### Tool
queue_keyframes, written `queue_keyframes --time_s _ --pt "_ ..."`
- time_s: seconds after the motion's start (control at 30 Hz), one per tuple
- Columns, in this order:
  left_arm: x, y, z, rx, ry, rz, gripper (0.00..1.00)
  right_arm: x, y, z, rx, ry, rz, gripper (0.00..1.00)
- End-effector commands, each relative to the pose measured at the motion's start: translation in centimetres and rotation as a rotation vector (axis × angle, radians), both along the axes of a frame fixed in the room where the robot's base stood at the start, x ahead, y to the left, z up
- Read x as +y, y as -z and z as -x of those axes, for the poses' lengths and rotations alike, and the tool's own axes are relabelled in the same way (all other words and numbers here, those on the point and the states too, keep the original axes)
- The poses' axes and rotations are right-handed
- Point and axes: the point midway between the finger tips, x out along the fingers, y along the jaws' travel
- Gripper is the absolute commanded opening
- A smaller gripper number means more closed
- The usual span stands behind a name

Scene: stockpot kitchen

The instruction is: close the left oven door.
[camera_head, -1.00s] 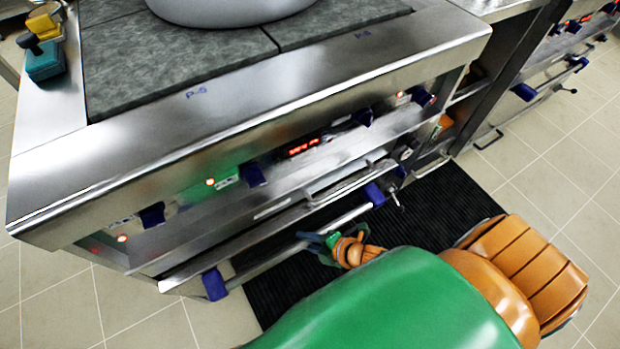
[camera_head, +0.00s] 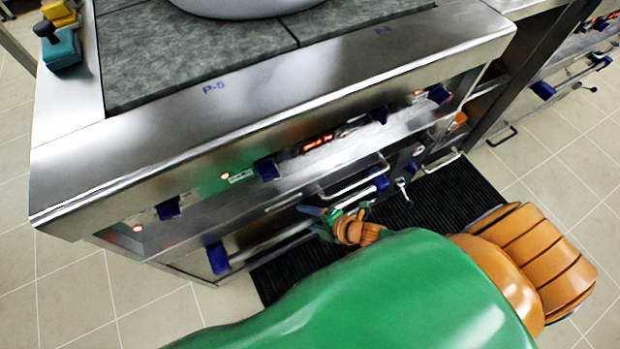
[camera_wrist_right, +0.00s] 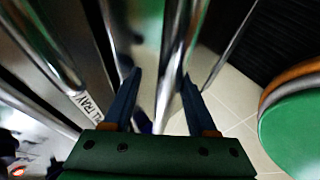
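The left oven's door handle is a long steel bar (camera_head: 268,244) with blue end brackets (camera_head: 218,258), below the knob panel in the head view. The door behind it is mostly hidden from above, and I cannot tell whether it is fully closed. My right gripper (camera_head: 315,219) is at the middle of the bar, its orange and green wrist reaching in from the lower right. In the right wrist view its blue fingers (camera_wrist_right: 161,76) are spread, with a steel bar (camera_wrist_right: 171,75) running between them. My left gripper is out of view.
The steel counter edge (camera_head: 270,95) overhangs the knobs (camera_head: 267,169). A large pot (camera_head: 245,8) stands on the grey hotplates. A black ribbed mat (camera_head: 440,205) lies on the tiled floor. Another appliance handle (camera_head: 543,90) shows at right.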

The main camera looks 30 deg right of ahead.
Motion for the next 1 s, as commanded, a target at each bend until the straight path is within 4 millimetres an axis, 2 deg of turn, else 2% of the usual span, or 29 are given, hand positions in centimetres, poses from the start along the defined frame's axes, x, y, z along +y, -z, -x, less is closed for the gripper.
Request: queue_keyframes --time_s 0.53,0.8,1.0 --pt "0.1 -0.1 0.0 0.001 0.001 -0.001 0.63 0.0 0.1 0.4 0.008 -0.001 0.002 0.63" --pt "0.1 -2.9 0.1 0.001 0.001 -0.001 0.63 -2.0 -3.5 3.9 0.008 -0.002 0.001 0.63" --pt "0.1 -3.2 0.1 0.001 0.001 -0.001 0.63 -2.9 -4.3 5.1 0.005 -0.001 0.002 0.63"
